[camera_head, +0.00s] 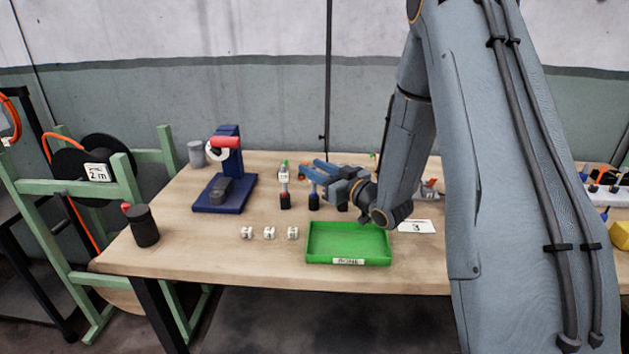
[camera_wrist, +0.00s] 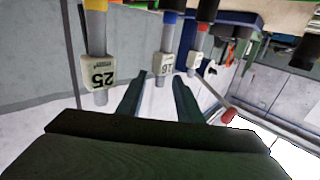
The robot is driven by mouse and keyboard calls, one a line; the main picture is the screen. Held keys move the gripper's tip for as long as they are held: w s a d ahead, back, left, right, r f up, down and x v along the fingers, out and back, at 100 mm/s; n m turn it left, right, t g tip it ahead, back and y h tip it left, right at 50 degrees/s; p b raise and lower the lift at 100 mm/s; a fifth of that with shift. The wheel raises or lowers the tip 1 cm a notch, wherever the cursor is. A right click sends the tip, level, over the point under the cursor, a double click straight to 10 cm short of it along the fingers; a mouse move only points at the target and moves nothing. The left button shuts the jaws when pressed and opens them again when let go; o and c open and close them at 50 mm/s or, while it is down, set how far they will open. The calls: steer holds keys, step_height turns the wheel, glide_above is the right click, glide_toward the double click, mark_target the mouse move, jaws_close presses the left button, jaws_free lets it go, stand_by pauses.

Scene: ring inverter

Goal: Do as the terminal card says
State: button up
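My gripper (camera_head: 309,170) is open, pointing left above the table. In the wrist view my gripper (camera_wrist: 159,82) has its two fingers apart with nothing between them. A row of upright pegs stands there: one has a tag reading 25 (camera_wrist: 99,72), one a tag that looks like 16 (camera_wrist: 167,65), and a third tag (camera_wrist: 196,62) is too small to read. The 16 peg lines up with the gap beyond my fingertips. A white card reading 3 (camera_head: 416,226) lies flat.
A green tray labelled DONE (camera_head: 348,261) sits at the front edge. Several small white blocks (camera_head: 269,233) lie left of it. A blue press (camera_head: 229,165), a black red-topped can (camera_head: 144,226) and a grey cylinder (camera_head: 196,153) stand left. A cable spool (camera_head: 70,165) stands beside the table.

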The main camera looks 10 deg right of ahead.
steer(key=shift+w+a, duration=0.15)
steer(key=shift+w, duration=0.2)
steer(key=shift+c, duration=0.2)
jaws_close()
steer(key=shift+r, duration=0.1)
